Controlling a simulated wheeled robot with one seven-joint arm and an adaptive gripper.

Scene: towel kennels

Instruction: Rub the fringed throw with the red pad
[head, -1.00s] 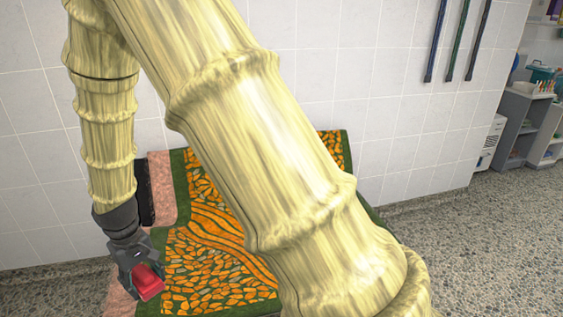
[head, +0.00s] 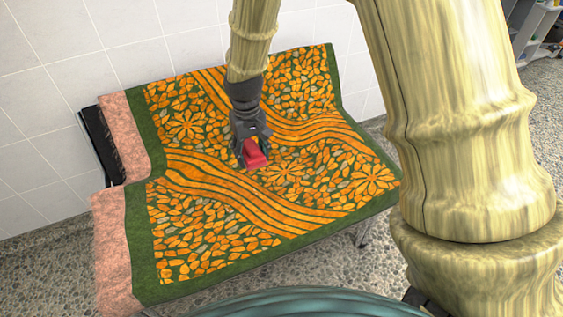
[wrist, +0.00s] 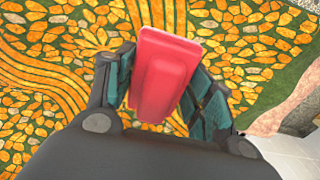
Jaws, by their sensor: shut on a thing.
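The fringed throw (head: 205,222) is orange and green with a stone and wavy-stripe pattern. It is draped over a bench-like seat and its back, in the middle of the head view. My gripper (head: 253,160) is shut on the red pad (head: 256,154), over the middle of the throw near the fold between seat and back. In the wrist view the red pad (wrist: 164,75) sits between the two fingers, with the throw (wrist: 60,70) behind it. I cannot tell whether the pad touches the cloth.
A pink cover (head: 112,245) shows at the throw's left side, beside a dark seat frame (head: 100,145). A white tiled wall (head: 60,60) stands close behind the seat. A teal rounded thing (head: 310,303) is at the bottom edge.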

